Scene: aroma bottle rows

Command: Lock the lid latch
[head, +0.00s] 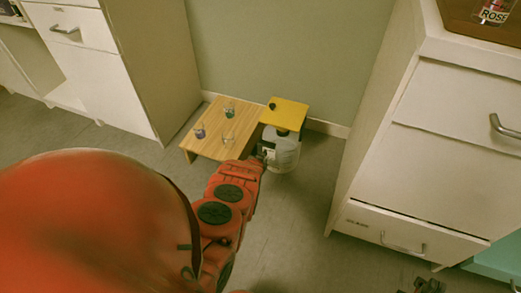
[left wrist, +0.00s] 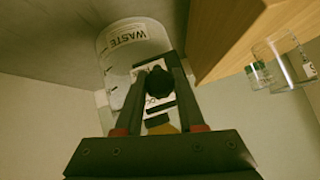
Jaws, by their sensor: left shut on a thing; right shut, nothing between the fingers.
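The waste bin is a translucent white container (head: 284,156) under a square yellow lid (head: 285,114), beside the low wooden table. In the left wrist view the bin (left wrist: 118,62) carries a WASTE label, and a bit of yellow (left wrist: 163,128) shows behind the fingers. My left gripper (head: 266,154) reaches the bin's front below the lid. In the left wrist view its fingers (left wrist: 156,82) are shut on a black knob (left wrist: 158,84), which looks like the latch. The latch's locked or unlocked position cannot be told. My right gripper (head: 428,286) is shut and empty at the bottom edge.
A low wooden table (head: 208,148) holds several small glass bottles (head: 229,110); it stands left of the bin. A white cabinet (head: 110,85) is at the left, and a white drawer unit (head: 430,150) at the right. Grey floor (head: 300,215) is clear before the bin.

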